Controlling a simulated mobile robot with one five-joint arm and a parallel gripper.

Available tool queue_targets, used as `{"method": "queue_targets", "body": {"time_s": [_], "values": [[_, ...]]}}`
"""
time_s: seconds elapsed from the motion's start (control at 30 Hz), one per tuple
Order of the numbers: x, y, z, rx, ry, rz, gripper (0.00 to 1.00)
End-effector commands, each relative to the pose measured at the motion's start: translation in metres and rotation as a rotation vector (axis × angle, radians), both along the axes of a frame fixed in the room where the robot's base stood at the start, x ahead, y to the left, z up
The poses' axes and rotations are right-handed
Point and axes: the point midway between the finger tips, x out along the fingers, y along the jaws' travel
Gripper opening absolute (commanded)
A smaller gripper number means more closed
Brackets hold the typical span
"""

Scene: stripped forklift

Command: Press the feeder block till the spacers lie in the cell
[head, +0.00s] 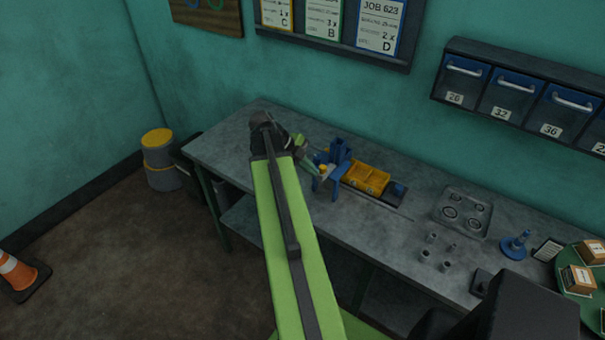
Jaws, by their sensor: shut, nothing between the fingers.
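The blue feeder (340,152) stands upright on the grey workbench, near the middle of the view. A small yellow piece, perhaps the feeder block (323,168), shows at its left side. A yellow tray with cells (367,177) sits just right of the feeder. My gripper (319,172) is at the left side of the feeder, close to the yellow piece; I cannot tell if they touch. It is shut and empty. The spacers are too small or hidden to make out, and my arm covers part of the bench.
The workbench (232,140) has a clear left end. Right of the tray are a grey plate with rings (463,211), several grey cylinders (430,250), a blue stand (515,245) and boxes on a green round tray (577,275). Blue bins (510,84) hang on the wall above.

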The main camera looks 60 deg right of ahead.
Motion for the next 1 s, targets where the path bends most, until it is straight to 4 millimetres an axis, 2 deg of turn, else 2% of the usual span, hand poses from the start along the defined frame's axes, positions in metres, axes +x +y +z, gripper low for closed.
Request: {"method": "queue_targets", "body": {"time_s": [0.1,0.5,0.57,0.8,1.0], "values": [[-0.001,-0.007,0.0,0.0,0.001,-0.001,0.0],[-0.001,-0.01,0.0,0.0,0.0,0.0,0.0],[-0.001,-0.016,0.0,0.0,0.001,0.0,0.0],[0.0,-0.059,0.0,0.0,0.0,0.0,0.0],[-0.002,-0.065,0.001,-0.002,0.001,0.002,0.0]]}}
